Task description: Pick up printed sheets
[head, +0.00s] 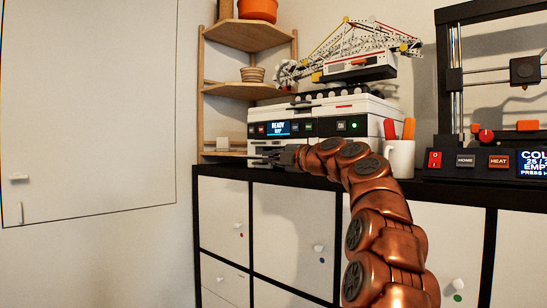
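A white printer (372,109) stands on top of the cabinet, with a lit blue display reading READY and a row of buttons on its front. My copper arm reaches up from the lower right, and my dark gripper (270,157) is at the lower left front of the printer, by its output area, with its fingers pointing left. The gripper is small and dark against the printer's base, so I cannot tell how far its fingers are apart or whether they touch anything. I cannot make out any printed sheet clearly; the area behind the gripper is partly hidden.
A white mug (399,160) with red and orange handles stands right of the printer. A 3D printer (487,162) is further right. A wooden corner shelf (246,91) stands at the left. A toy crane (350,50) sits above the printer. The white cabinet (289,215) fronts the scene.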

